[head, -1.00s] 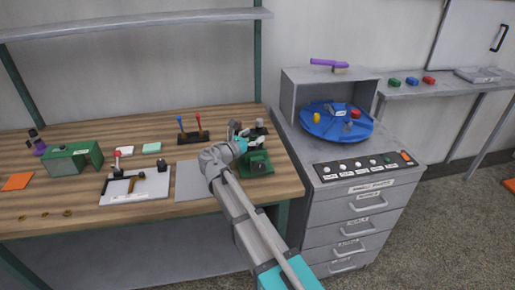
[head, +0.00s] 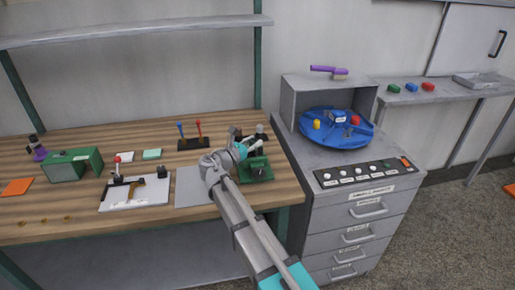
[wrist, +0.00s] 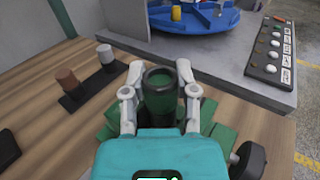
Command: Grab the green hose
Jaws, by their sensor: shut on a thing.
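I see no hanging hose in either view. In the wrist view, my gripper (wrist: 160,96) is shut around a dark green upright cylinder (wrist: 160,80) with a round rim and a dark hollow top. One pale finger is on each side of it. The cylinder stands over a green base (wrist: 112,125) on the wooden bench. In the head view, my gripper (head: 240,150) is at the green fixture (head: 256,171) near the bench's right end. My arm hides part of that fixture.
The wooden bench (head: 85,215) holds a green box (head: 88,160), a white board (head: 120,195) and a lever stand (head: 193,144). To the right, a grey drawer cabinet (head: 345,190) carries a blue turntable (head: 350,140) and a button panel (head: 365,172). A dark post rack (wrist: 88,86) is left of my gripper.

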